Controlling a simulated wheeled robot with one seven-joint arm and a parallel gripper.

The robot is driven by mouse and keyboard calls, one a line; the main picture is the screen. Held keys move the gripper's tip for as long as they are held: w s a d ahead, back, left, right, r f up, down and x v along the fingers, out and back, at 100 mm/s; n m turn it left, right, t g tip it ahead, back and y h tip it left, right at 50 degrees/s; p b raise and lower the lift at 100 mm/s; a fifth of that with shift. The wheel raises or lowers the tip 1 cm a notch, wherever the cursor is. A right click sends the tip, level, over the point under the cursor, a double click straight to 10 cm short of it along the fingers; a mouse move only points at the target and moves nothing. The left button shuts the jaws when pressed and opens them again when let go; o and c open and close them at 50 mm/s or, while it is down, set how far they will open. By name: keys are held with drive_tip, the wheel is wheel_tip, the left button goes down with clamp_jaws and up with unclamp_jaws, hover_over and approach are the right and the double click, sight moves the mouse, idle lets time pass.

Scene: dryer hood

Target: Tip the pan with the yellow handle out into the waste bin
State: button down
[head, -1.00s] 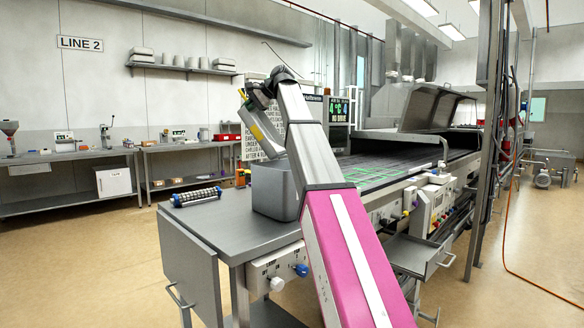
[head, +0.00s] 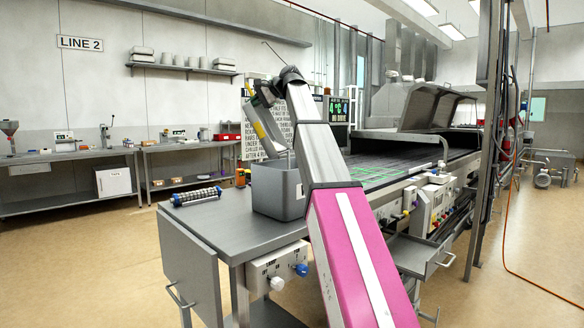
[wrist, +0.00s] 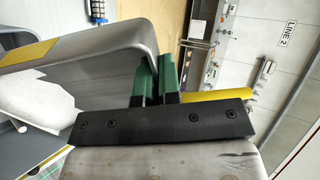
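My gripper (head: 264,98) is raised over the back-left side of the grey waste bin (head: 278,192), which stands on the metal table. It is shut on the pan with the yellow handle (head: 259,130), which hangs steeply tilted, its lower end near the bin's rim. In the wrist view, the green fingers (wrist: 157,80) are close together against the grey pan wall (wrist: 100,48). Yellow shows to their right (wrist: 228,95) and as a band at the left. A white mass (wrist: 40,105) lies at the left; I cannot tell whether it is in the pan. The bin's inside is hidden.
A sign board stands behind the bin.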

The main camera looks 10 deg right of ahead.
drive_tip(key=shift+s+d+r+t+y+p, duration=0.15)
drive_tip(key=shift+s+d+r+y, duration=0.15)
drive_tip(key=shift+d, duration=0.2)
drive_tip(key=shift+s+d+r+t+y+p, duration=0.1)
drive_tip(key=shift+s+d+r+y, duration=0.15)
drive_tip(key=shift+d, duration=0.3)
drive_tip(key=shift+s+d+r+t+y+p, duration=0.1)
drive_tip(key=shift+s+d+r+t+y, duration=0.1)
drive_tip(key=shift+d+r+y, duration=0.25)
drive_tip(key=shift+t+y, duration=0.45)
drive_tip(key=shift+y, duration=0.35)
drive_tip(key=d, duration=0.1)
drive_tip(key=s+d, duration=0.1)
drive_tip(key=d, duration=0.1)
drive_tip(key=s+d, duration=0.1)
drive_tip(key=shift+s+d+f, duration=0.15)
drive_tip(key=shift+d+f, duration=0.2)
drive_tip(key=shift+s+d+r+t+y, duration=0.15)
drive_tip(key=shift+s+d+y, duration=0.2)
drive_tip(key=shift+d, duration=0.3)
drive_tip(key=shift+s+d+r+t+y, duration=0.15)
drive_tip(key=shift+s+d+y, duration=0.2)
drive_tip(key=shift+d, duration=0.3)
